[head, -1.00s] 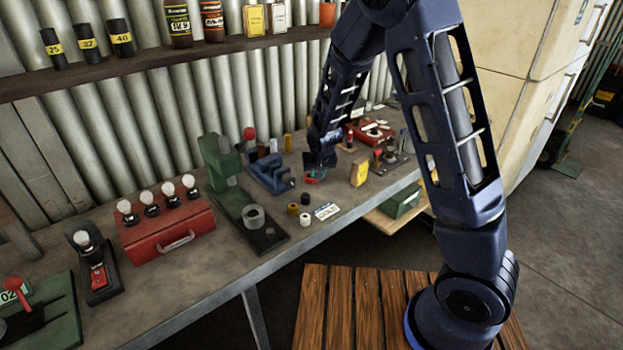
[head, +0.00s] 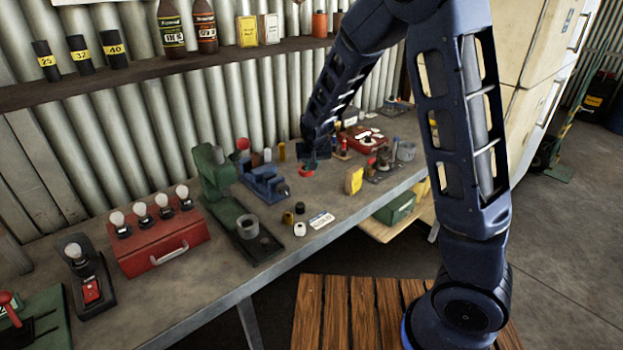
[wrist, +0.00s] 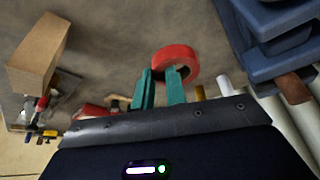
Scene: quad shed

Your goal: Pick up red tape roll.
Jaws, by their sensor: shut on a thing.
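The red tape roll (wrist: 181,56) shows in the wrist view at the tips of my gripper (wrist: 159,76). Its two teal fingers are shut on the near left part of the ring. One finger is at the roll's hole and the other is outside its left edge. In the head view the red tape roll (head: 307,173) is a small red patch just below my gripper (head: 311,166), over the middle of the workbench. I cannot tell whether the roll touches the bench top.
A blue vise (head: 265,183) stands close to the left of my gripper. A yellow box (head: 354,181) stands to the right, with a red case (head: 365,139) behind. Small dark and white pieces and a label card (head: 321,220) lie nearer the bench's front edge.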

